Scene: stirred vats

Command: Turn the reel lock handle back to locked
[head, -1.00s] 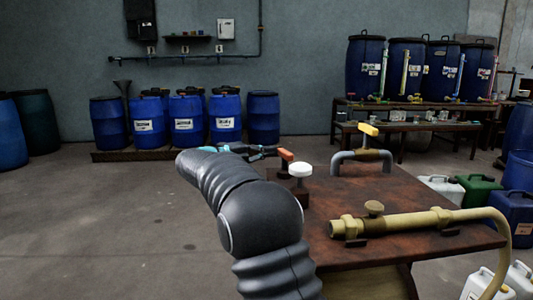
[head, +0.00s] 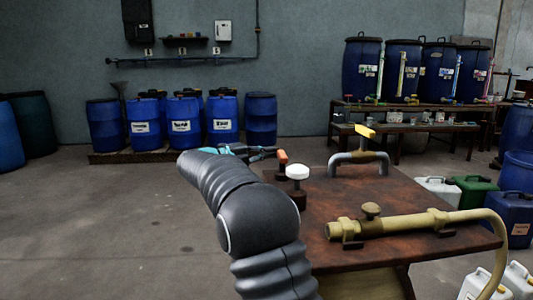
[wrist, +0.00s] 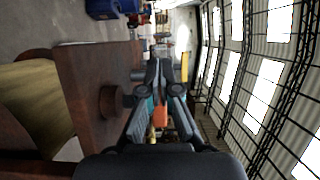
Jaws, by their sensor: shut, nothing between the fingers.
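An orange-tipped handle (head: 282,157) stands at the table's back left edge in the head view; I take it for the reel lock handle, but no label shows. My gripper (head: 271,153) is beside its left side, with the fingers closed and empty. In the wrist view the fingers (wrist: 159,72) come together, and an orange part (wrist: 160,115) shows between them lower down. I cannot tell whether the fingers touch the handle. Its lower part is mostly hidden behind my arm and the white-topped knob.
The white-topped knob (head: 297,172) stands just right of the handle. A grey bent pipe (head: 340,160) with a yellow lever (head: 365,132) is farther right. Blue drums (head: 222,119) stand by the wall; floor left is clear.

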